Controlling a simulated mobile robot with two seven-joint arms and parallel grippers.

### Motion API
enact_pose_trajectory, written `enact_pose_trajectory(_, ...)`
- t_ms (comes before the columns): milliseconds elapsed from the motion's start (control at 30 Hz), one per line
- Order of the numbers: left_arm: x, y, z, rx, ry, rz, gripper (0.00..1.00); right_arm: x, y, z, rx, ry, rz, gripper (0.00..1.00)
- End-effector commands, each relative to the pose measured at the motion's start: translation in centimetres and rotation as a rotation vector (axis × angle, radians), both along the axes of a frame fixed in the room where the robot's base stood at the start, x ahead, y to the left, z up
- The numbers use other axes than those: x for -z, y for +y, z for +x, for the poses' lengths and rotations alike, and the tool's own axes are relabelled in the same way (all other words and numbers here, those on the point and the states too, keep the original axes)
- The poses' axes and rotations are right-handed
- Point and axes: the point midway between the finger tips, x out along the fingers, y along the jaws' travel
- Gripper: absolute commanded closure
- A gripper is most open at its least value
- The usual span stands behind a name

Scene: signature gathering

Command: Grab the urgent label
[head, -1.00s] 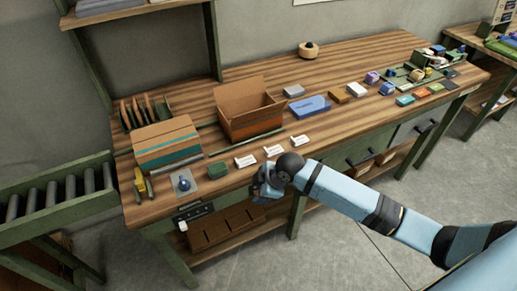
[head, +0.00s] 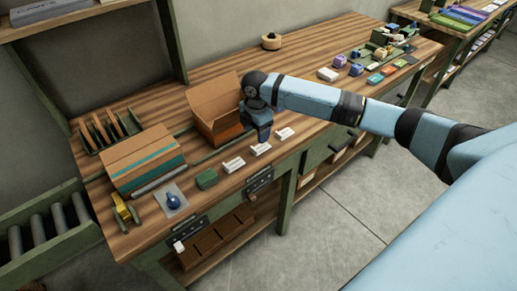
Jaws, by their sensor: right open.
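Three small white label cards lie in a row near the table's front edge: a left one (head: 233,164), a middle one (head: 261,149) and a right one (head: 285,133). Their print is too small to read, so I cannot tell which is the urgent label. My right gripper (head: 263,137) is open and points down just behind the middle and right cards, in front of the open carton. Its fingertips are small and dark; I see nothing held in it. My left gripper is not in view.
An open cardboard carton (head: 204,119) stands close behind my right gripper. A closed box (head: 143,164), a green block (head: 206,179) and a blue-handled stamp (head: 173,200) are to the left. Several small coloured items crowd the table's far right.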

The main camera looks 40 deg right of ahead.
Motion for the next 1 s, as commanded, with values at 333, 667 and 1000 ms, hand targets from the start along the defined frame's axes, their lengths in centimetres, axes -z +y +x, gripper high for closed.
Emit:
enact_pose_trajectory(333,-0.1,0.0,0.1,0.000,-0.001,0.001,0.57,2.8,0.2,0.0,0.001,0.001,0.000,0.36)
enact_pose_trajectory(667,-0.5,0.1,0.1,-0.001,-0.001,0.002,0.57,7.1,0.7,-0.1,0.001,0.000,-0.001,0.36)
enact_pose_trajectory(1000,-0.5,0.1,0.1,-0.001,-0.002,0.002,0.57,7.3,0.7,0.0,0.000,-0.002,-0.001,0.61)
